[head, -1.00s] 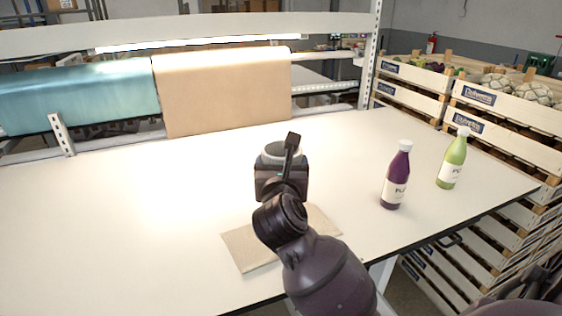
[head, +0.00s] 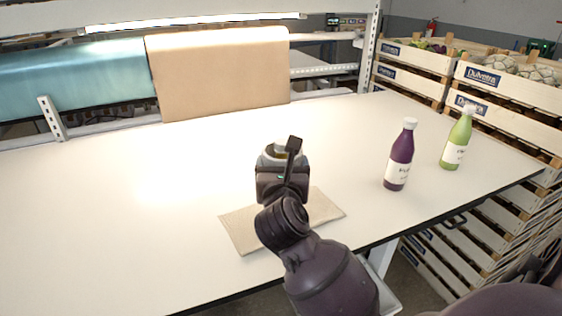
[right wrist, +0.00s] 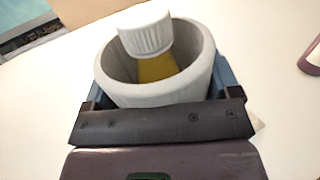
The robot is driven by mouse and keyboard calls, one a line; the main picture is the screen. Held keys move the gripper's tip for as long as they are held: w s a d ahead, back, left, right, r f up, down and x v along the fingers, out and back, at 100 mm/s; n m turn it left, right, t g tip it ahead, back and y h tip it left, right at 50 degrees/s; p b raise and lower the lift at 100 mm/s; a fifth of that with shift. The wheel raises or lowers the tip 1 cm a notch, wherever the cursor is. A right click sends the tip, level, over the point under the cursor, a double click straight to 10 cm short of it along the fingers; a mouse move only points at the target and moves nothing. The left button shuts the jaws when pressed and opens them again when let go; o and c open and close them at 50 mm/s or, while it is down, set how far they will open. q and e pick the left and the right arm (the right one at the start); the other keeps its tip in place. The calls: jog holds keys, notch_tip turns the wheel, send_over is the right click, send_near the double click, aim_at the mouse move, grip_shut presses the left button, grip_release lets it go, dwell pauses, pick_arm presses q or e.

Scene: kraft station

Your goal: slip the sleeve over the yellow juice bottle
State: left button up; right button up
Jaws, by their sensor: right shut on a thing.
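My right gripper (head: 280,180) is over the far part of a beige mat (head: 242,235) and is shut on a pale grey round sleeve (right wrist: 150,96). In the right wrist view the yellow juice bottle (right wrist: 158,69) with its ribbed white cap (right wrist: 146,32) rises inside the sleeve's opening. The sleeve is around the bottle, and the cap and neck sit toward the far side of the ring. The bottle's lower part is hidden by the sleeve, so how far down the sleeve sits cannot be told. In the head view the gripper hides most of both. My left gripper is out of view.
A purple bottle (head: 400,160) and a green bottle (head: 457,143) stand on the right of the white table (head: 120,210). Paper rolls (head: 220,75) hang at the back. Wooden crates (head: 490,80) are stacked beyond the right edge. The table's left side is clear.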

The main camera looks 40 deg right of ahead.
jog(key=shift+f+b, duration=0.7)
jog(key=shift+f, duration=0.8)
jog(key=o, duration=0.5)
jog(key=v, duration=1)
jog(key=shift+s+a, duration=0.25)
jog(key=shift+s, duration=0.05)
